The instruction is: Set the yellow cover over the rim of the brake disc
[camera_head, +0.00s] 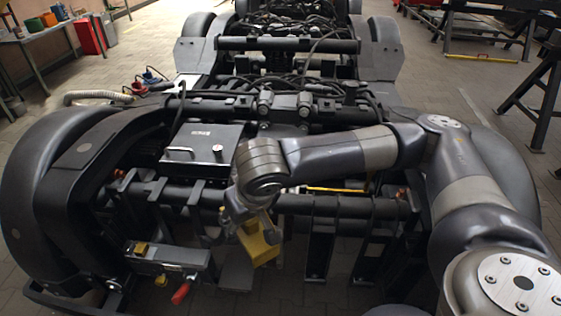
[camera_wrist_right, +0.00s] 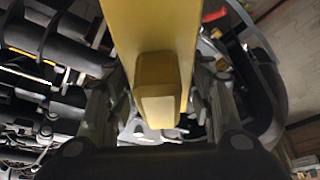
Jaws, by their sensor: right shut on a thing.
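My right gripper (camera_head: 250,220) is shut on the yellow cover (camera_head: 262,247) and holds it at the front of the bogie, below the cross tube. In the right wrist view the yellow cover (camera_wrist_right: 150,35) stands out between the two fingers, with its block-shaped grip towards the camera. I cannot clearly make out the brake disc; the cover and gripper may hide it. I cannot tell whether the cover touches anything. My left gripper is not in view.
A grey clamp-like device with a red handle (camera_head: 181,292) sits left of the cover. A dark box (camera_head: 203,145) lies on the bogie behind. Thick cross tubes and dark vertical plates (camera_head: 319,250) crowd the area. A workbench (camera_head: 35,35) stands at the far left.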

